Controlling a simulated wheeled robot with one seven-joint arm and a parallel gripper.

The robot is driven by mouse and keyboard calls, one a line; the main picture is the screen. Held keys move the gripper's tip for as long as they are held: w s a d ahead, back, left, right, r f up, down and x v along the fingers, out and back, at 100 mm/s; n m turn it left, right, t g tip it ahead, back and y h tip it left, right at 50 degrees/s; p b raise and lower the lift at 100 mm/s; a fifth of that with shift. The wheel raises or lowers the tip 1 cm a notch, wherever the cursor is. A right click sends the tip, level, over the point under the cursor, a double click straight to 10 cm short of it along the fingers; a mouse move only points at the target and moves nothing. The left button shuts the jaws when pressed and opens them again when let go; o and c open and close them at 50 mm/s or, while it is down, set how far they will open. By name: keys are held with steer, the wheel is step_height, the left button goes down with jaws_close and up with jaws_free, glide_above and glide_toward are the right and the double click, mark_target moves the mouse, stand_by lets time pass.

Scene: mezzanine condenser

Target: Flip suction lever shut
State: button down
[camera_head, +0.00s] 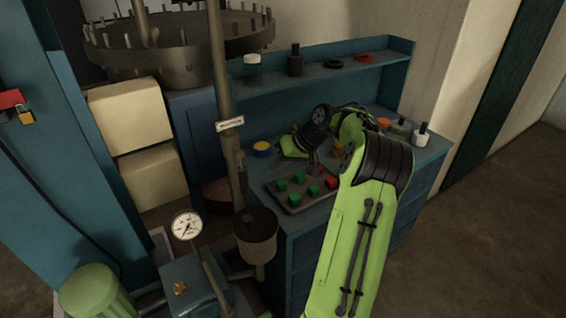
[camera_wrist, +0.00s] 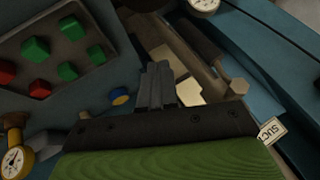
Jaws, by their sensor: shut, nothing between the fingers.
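The suction label (camera_wrist: 272,130) shows at the right edge of the wrist view, partly cut off; only its first letters read. In the head view a white tag (camera_head: 230,124) sits on the upright pipe (camera_head: 222,80). A dark bar that looks like the lever (camera_wrist: 196,40) lies along the pipe in the wrist view, near a hexagonal nut (camera_wrist: 238,87). My gripper (camera_wrist: 157,72) is shut and empty, with a visible gap in the picture between its fingers and the bar. Their distance in depth I cannot tell. In the head view my fingertips are hard to make out.
A tray (camera_head: 293,208) with green and red blocks lies on the blue bench below my wrist. A grey funnel-like cup (camera_head: 256,238) and a pressure gauge (camera_head: 187,225) stand at the front. A shelf (camera_head: 330,70) with small items is behind.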

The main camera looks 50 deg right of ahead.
mark_target(242, 173)
steer(key=w+a+f+b, duration=0.1)
steer(key=w+a+f, duration=0.2)
steer(key=w+a, duration=0.1)
steer(key=shift+a, duration=0.2)
